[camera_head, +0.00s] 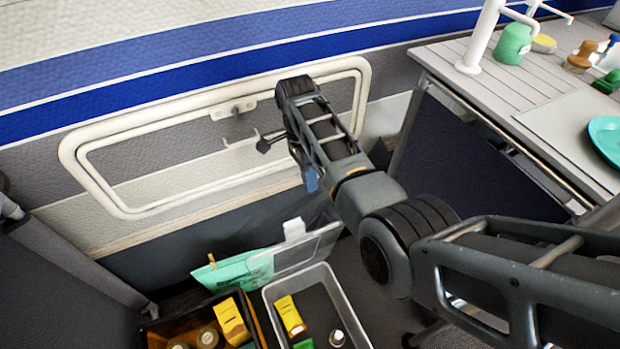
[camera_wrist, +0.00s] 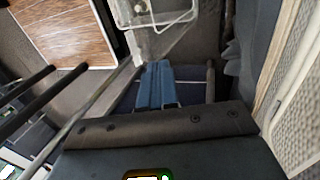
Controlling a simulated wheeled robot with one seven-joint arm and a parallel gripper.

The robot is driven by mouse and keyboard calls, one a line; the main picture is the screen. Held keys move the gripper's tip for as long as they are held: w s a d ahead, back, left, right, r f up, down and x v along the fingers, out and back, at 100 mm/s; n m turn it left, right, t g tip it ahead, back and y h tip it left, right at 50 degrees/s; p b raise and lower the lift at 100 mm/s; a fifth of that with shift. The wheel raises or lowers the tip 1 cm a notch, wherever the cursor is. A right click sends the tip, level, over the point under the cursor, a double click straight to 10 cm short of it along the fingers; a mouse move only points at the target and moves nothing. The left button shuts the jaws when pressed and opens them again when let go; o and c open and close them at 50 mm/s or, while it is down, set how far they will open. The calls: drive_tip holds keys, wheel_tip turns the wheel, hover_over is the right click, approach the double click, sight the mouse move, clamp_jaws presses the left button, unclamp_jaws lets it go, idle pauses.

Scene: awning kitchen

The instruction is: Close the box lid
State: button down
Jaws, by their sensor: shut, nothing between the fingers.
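The box (camera_head: 361,331) is an open light grey bin on the floor at the bottom middle of the head view, with a yellow pack and other small items inside. Its clear lid (camera_head: 318,247) stands raised along the far edge, with a white tab at its top. My gripper (camera_head: 310,182) hangs above and behind the lid, apart from it, pointing down. In the wrist view its blue fingers (camera_wrist: 156,66) are together with nothing between them. A clear, pale-rimmed plastic piece (camera_wrist: 158,14) shows beyond the fingertips; I cannot tell whether it is the lid or the box.
A dark crate (camera_head: 163,328) with yellow packs and jars stands left of the box, a green packet (camera_head: 232,270) behind it. A wall with a framed window (camera_head: 130,205) rises behind. A counter (camera_head: 530,105) with a sink tap (camera_head: 484,35) is at right.

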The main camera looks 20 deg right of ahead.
sight(322, 228)
drive_tip(key=shift+s+f, duration=1.55)
drive_tip(key=shift+f, duration=0.3)
drive_tip(key=shift+s+f, duration=1.5)
drive_tip(key=shift+f, duration=0.3)
drive_tip(key=shift+s, duration=0.1)
